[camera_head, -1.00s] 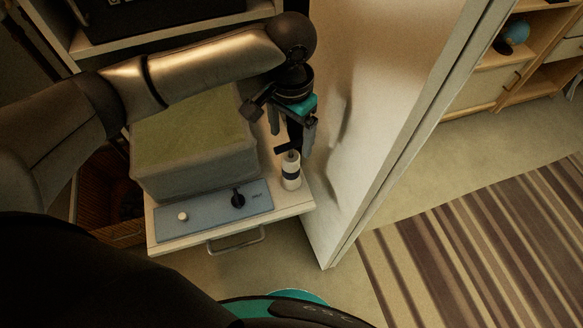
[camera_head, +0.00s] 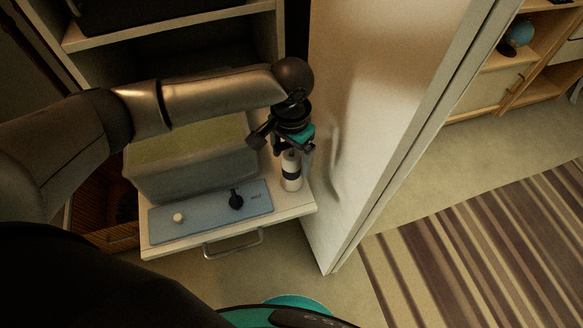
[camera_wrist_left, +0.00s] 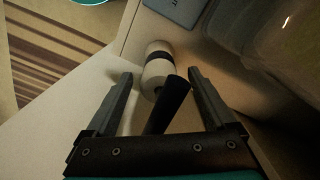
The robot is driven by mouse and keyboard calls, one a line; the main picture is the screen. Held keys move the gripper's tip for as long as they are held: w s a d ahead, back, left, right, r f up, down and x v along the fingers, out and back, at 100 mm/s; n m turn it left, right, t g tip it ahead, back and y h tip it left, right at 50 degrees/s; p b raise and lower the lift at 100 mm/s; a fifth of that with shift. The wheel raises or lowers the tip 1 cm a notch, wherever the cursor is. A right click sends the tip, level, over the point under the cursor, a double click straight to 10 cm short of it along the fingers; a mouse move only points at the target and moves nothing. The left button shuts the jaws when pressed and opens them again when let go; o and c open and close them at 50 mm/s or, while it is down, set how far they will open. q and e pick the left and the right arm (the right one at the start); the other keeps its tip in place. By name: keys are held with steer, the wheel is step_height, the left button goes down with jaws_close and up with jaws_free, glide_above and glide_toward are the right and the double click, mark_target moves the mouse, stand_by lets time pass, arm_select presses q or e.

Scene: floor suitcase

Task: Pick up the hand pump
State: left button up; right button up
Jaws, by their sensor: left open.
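The hand pump (camera_head: 291,177) is a small white cylinder with a dark band, standing at the right end of the pulled-out drawer top. In the left wrist view the pump (camera_wrist_left: 158,62) shows its white body and a black handle pointing toward the gripper. My left gripper (camera_head: 293,148) is just above the pump, pointing down at it. In the left wrist view its two open fingers (camera_wrist_left: 160,76) lie on either side of the pump's upper part and handle, with gaps on both sides. My right gripper is not in view.
A grey box with a greenish top (camera_head: 190,165) stands left of the pump. A blue panel (camera_head: 210,212) with a black knob and a white knob lies in front of it. A tall white panel (camera_head: 375,110) rises close on the right. Striped rug (camera_head: 470,250) on open floor.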

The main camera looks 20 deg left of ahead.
arm_select(q)
jaws_close()
stand_by(0.5)
stand_by(0.3)
